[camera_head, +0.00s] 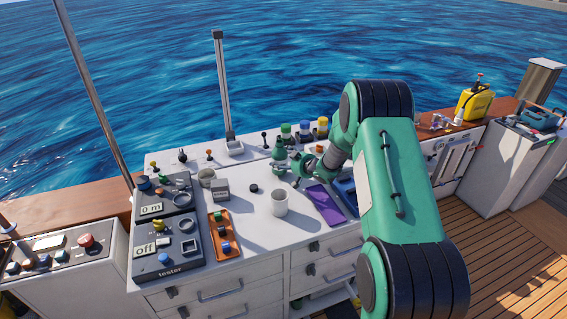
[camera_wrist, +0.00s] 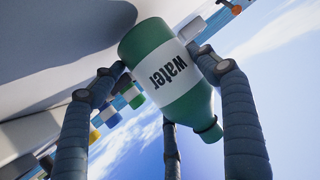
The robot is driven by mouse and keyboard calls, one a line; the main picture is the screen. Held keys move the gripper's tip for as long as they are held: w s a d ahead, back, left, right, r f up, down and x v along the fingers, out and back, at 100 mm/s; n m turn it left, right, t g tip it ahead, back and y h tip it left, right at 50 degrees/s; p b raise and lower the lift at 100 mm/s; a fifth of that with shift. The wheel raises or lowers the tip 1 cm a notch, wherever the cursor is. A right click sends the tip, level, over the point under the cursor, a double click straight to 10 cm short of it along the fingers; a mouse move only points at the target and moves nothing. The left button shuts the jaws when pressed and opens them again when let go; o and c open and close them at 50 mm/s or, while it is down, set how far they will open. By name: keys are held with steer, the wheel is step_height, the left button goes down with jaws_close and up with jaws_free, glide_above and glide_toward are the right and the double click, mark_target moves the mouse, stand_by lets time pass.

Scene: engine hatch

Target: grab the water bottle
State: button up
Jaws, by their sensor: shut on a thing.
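The water bottle (camera_wrist: 168,80) is green with a white label reading "water" and fills the middle of the wrist view, tilted in the picture. My gripper (camera_wrist: 157,62) is shut on it, with dark segmented fingers on both sides and another behind its neck. In the head view the small green bottle (camera_head: 279,151) stands about upright at the end of my arm, over the white counter (camera_head: 250,205). My gripper (camera_head: 291,165) is at its right side. I cannot tell whether the bottle's base touches the counter.
A white cup (camera_head: 280,203), a grey cup (camera_head: 206,177) and a small grey box (camera_head: 220,190) stand near the bottle. Bottles with green, blue and yellow caps (camera_head: 304,131) stand behind. A purple pad (camera_head: 325,204) lies right; an orange tray (camera_head: 223,236) and tester boxes (camera_head: 166,246) are left.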

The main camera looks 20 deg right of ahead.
step_height(320, 180, up, 2)
steer(key=shift+r+p, duration=0.15)
steer(key=shift+p, duration=0.15)
steer(key=shift+s, duration=0.35)
steer(key=s+a+r+p, duration=0.1)
steer(key=s+a+p, duration=0.1)
steer(key=s, duration=1.2)
steer(key=shift+s+a, duration=0.35)
steer(key=shift+s, duration=0.05)
steer(key=shift+s, duration=0.1)
steer(key=shift+r, duration=0.2)
stand_by(1.0)
